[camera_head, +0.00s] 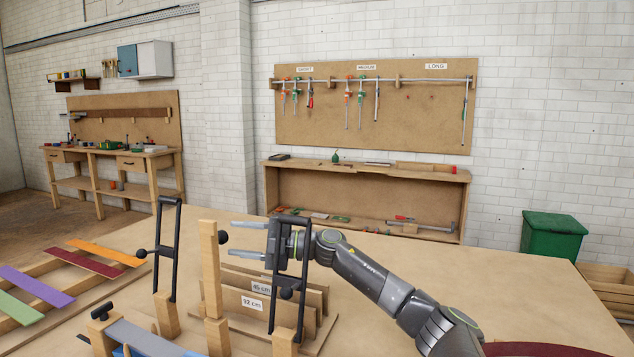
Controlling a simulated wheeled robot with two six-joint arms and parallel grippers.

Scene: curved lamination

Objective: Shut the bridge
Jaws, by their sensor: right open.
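Two black bridge frames stand upright on wooden posts, the left one (177,252) and the right one (304,280). The left one has a round black knob (141,253) on its side. My right gripper (232,239) is open and empty, its two grey fingers pointing left, one above the other. Another black knob (223,238) shows at the fingertips, beside a tall wooden post (209,270); I cannot tell whether the fingers touch it. The right frame overlaps my wrist in the view. My left gripper is not in view.
Labelled wooden boards (250,303) stand in a rack behind the frames. A grey-blue bar (140,335) lies at the front left. Coloured strips (88,263) lie on slats at the left. The table (500,285) is mostly clear at the right. A green bin (553,237) stands beyond it.

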